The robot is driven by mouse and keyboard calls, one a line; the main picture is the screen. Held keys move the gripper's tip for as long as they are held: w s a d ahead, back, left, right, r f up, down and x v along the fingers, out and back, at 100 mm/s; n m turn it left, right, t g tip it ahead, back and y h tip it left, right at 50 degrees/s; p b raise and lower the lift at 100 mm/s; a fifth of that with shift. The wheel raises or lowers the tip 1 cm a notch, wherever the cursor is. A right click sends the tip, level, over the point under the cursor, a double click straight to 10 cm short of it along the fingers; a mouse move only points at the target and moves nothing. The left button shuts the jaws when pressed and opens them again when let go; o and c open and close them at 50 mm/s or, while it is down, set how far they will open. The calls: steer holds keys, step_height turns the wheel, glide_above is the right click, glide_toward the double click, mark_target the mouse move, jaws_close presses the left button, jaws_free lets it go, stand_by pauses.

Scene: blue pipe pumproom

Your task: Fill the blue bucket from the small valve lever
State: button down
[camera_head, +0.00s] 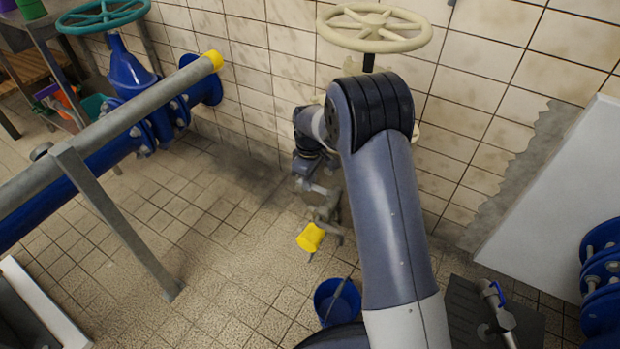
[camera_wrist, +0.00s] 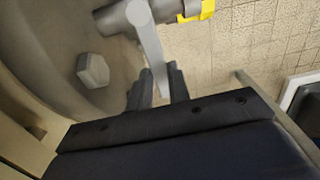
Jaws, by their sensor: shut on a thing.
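The blue bucket (camera_head: 337,303) stands upright on the tiled floor, partly hidden at its lower edge by a dark part of me. A small grey valve with a yellow spout end (camera_head: 310,237) is above and left of the bucket in the head view. Its yellow part also shows at the top of the wrist view (camera_wrist: 206,9). My gripper (camera_wrist: 158,84) is shut on the grey valve lever (camera_wrist: 149,48), which runs between its two dark fingers. In the head view my gripper (camera_head: 322,192) is partly hidden by my arm. I cannot see water or inside the bucket clearly.
A cream handwheel (camera_head: 374,27) is on the wall behind my arm. A dark platform with another lever valve (camera_head: 497,310) is at right.

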steer(key=shift+s+a+r+n+p, duration=0.2)
steer(key=shift+s+n+p, duration=0.3)
steer(key=shift+n, duration=0.3)
steer(key=shift+s+a+f+n+p, duration=0.15)
steer(key=shift+s+n, duration=0.1)
steer(key=shift+n, duration=0.25)
steer(key=shift+s+a+f+n+p, duration=0.1)
steer(key=shift+s+n+p, duration=0.1)
steer(key=shift+n, duration=0.3)
steer(key=c, duration=1.3)
jaws_free()
step_height(320, 180, up, 11)
steer(key=p, duration=0.2)
steer(key=shift+p, duration=0.3)
